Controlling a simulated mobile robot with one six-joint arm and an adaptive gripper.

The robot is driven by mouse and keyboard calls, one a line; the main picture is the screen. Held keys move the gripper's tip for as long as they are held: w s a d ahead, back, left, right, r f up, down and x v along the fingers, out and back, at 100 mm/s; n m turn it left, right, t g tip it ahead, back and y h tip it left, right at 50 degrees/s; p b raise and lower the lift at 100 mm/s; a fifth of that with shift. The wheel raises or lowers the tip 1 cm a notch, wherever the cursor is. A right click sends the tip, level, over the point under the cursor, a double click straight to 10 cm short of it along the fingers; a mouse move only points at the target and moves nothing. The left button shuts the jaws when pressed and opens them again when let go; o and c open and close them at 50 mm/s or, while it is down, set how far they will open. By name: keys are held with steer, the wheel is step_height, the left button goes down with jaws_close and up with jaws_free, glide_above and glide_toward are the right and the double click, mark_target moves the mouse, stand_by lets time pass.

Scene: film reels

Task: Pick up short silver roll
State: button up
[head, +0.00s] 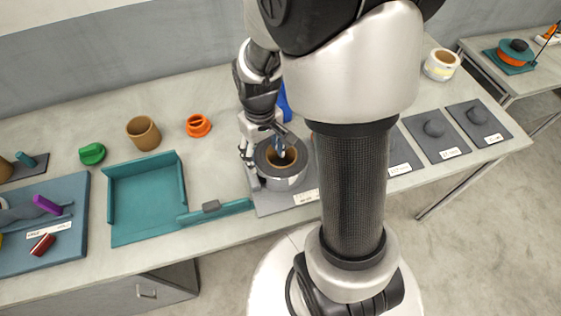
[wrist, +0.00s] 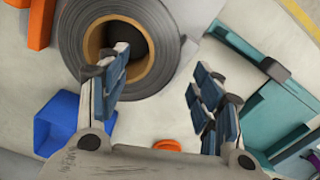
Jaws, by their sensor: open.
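The short silver roll (head: 286,184) stands upright on a grey mat (head: 270,204), with a dark grey top face and a tan core. My gripper (head: 262,148) is open at the roll's upper left. One finger shows over the core opening and the other outside the roll's left side. In the wrist view the roll (wrist: 75,45) fills the upper left. There my gripper (wrist: 160,68) has its left finger over the core and its right finger beyond the outer edge. I cannot tell whether either finger touches the roll.
A teal tray (head: 146,203) lies left of the roll. A blue object (wrist: 62,122) stands close behind it. Orange (head: 198,125), brown (head: 143,133) and green (head: 92,153) pieces lie further left. My arm hides the table right of the roll.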

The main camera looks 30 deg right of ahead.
mark_target(265, 163)
step_height(265, 163, down, 5)
steer(key=b, duration=0.2)
steer(key=shift+a+f+b, duration=0.1)
steer(key=shift+f+b, duration=0.1)
steer(key=shift+b, duration=0.15)
steer(key=shift+s+r, duration=0.1)
steer(key=shift+c, duration=0.6)
jaws_close()
